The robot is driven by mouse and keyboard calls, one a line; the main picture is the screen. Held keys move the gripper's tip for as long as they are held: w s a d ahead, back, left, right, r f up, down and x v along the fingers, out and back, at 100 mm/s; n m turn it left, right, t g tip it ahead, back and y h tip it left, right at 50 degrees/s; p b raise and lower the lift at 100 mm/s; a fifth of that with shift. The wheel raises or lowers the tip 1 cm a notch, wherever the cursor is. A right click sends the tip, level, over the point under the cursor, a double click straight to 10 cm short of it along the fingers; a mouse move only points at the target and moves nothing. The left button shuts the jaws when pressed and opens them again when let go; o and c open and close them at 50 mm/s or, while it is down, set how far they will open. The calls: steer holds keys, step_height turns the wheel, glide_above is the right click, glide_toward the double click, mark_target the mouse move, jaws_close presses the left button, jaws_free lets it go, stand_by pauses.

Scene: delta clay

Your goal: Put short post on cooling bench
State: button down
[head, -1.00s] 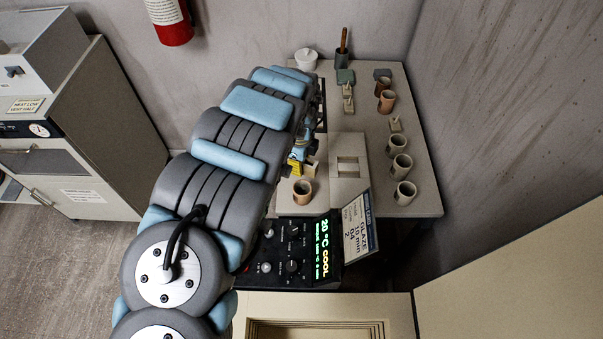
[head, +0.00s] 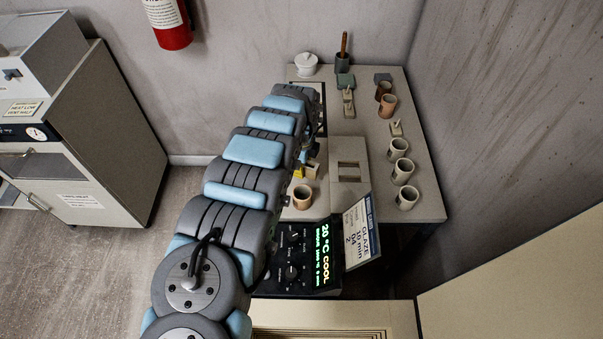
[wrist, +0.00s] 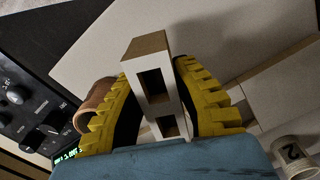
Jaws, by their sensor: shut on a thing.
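The short post (wrist: 146,44) is a pale block with square openings and a tan end. It stands between the yellow fingers of my gripper (wrist: 160,105) in the wrist view, and the gripper is shut on it. In the head view my gripper (head: 306,171) is mostly hidden behind my arm, with a little yellow showing over the left part of the bench. I take the light grey table (head: 365,155) to be the cooling bench. I cannot tell whether the post touches its top.
A brown-rimmed cup (head: 302,197) stands close to my gripper. A pale slab with a rectangular opening (head: 349,198) lies beside it. Several cups (head: 398,147) line the right side. A black control box (head: 297,262) and a glaze card (head: 360,235) are in front.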

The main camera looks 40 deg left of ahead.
steer(key=shift+a+f+b, duration=0.2)
steer(key=shift+f+b, duration=0.25)
steer(key=shift+f, duration=1.25)
steer(key=shift+f, duration=0.1)
steer(key=c, duration=1)
jaws_free()
steer(key=shift+o, duration=0.2)
steer(key=shift+r+p, duration=1.05)
steer(key=shift+r, duration=5.05)
